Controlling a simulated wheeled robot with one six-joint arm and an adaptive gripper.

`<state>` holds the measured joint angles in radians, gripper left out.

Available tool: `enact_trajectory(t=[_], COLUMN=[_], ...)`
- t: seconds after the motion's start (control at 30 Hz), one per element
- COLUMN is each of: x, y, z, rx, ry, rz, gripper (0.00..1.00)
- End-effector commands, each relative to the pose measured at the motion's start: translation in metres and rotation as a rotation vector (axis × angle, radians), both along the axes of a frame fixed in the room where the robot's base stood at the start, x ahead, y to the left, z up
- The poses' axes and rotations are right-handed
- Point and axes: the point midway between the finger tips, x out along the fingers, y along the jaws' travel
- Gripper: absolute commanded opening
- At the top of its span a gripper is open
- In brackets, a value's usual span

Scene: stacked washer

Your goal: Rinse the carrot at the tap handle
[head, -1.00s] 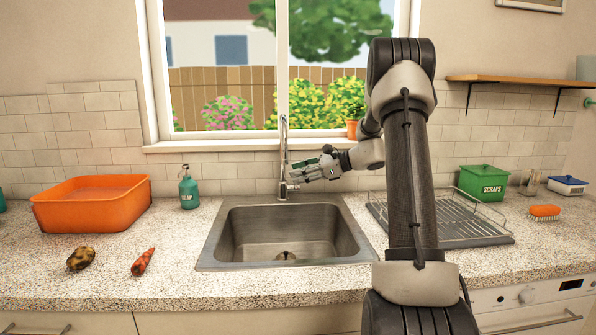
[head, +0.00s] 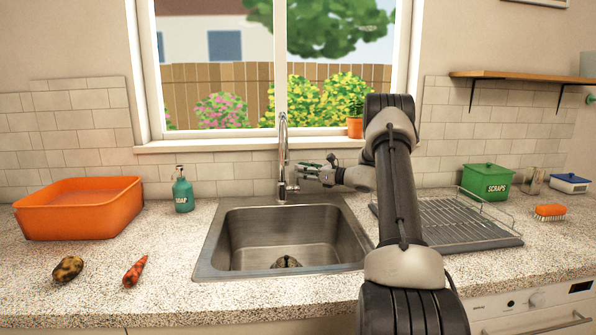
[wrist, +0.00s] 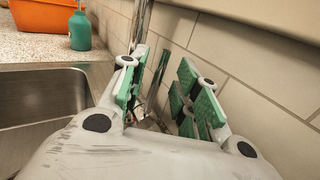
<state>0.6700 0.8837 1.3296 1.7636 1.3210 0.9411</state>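The carrot (head: 135,270) lies on the worktop left of the sink, apart from my gripper. The tap (head: 283,150) stands upright behind the sink, with its handle (head: 292,187) low on its right side. No running water shows. My gripper (head: 306,176) is just right of the tap, close to the handle. In the wrist view my gripper (wrist: 162,80) has its green-padded fingers apart, with nothing held. The tap (wrist: 142,22) shows beyond the left finger, and its lower metal part shows between the fingers. I cannot tell whether they touch it.
A potato (head: 67,269) lies left of the carrot. The sink (head: 290,240) is in front of the tap. An orange basin (head: 78,208) and a soap bottle (head: 183,190) stand at left. A drying rack (head: 450,222) and green scraps bin (head: 487,182) are at right. The wall is close behind the tap.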

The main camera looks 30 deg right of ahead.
Motion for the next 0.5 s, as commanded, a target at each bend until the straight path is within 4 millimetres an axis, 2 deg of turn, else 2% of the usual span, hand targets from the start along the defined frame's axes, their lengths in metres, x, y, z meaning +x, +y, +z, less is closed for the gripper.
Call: enact_trajectory(t=[0.2, 0.47, 0.5], x=[0.018, 0.02, 0.02], y=[0.012, 0.013, 0.013], z=[0.001, 0.001, 0.001], rx=[-0.001, -0.001, -0.001], ry=[-0.001, -0.001, -0.001], rz=[0.0, -0.001, -0.001], gripper=[0.32, 0.32, 0.28])
